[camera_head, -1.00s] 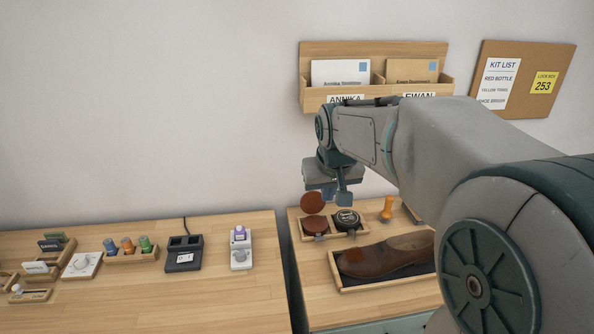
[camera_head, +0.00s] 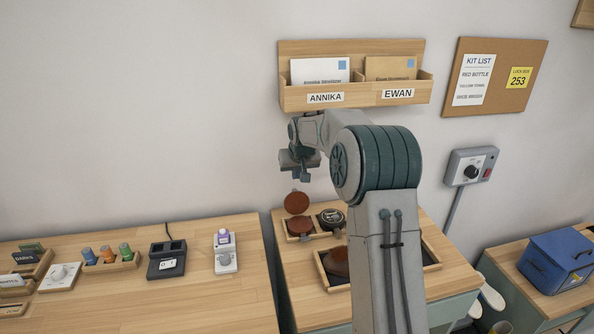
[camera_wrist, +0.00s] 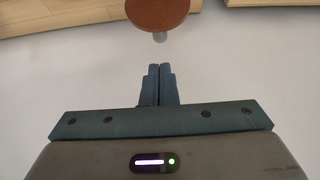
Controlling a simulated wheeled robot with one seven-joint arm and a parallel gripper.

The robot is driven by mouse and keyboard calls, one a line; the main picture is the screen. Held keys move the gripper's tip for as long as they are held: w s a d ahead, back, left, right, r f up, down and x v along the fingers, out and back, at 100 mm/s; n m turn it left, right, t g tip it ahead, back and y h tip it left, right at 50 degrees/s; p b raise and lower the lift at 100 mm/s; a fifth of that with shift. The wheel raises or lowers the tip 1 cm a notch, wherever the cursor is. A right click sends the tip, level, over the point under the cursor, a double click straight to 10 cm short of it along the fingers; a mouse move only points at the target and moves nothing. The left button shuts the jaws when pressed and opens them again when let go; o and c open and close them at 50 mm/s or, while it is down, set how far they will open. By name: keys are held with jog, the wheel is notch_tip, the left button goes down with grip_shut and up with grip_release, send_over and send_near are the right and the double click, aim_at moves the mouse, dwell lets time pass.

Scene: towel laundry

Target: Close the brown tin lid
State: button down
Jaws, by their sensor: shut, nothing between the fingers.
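The brown tin (camera_head: 301,227) sits in a wooden tray on the right-hand table in the head view. Its round brown lid (camera_head: 297,203) stands raised above the tin, tilted open. In the wrist view the lid (camera_wrist: 157,12) shows as a brown disc at the top edge, with a small grey tab (camera_wrist: 159,37) below it. My gripper (camera_head: 305,178) is just above the lid in the head view, apart from it as far as I can see. Its fingers (camera_wrist: 158,68) are shut together and empty, pointing toward the lid in the wrist view.
A closed black tin (camera_head: 332,216) sits right beside the brown tin. A brown shoe (camera_head: 336,262) lies in a tray in front, partly hidden by my arm. A letter rack (camera_head: 353,95) hangs on the wall above. A gap separates this table from the left one.

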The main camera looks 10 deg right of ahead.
aim_at(296, 201)
jog(key=p+x, duration=0.1)
jog(key=x, duration=0.5)
jog(key=shift+w+f, duration=0.15)
jog(key=shift+f, duration=0.2)
jog(key=shift+d+f+b, duration=0.1)
jog(key=shift+b, duration=0.4)
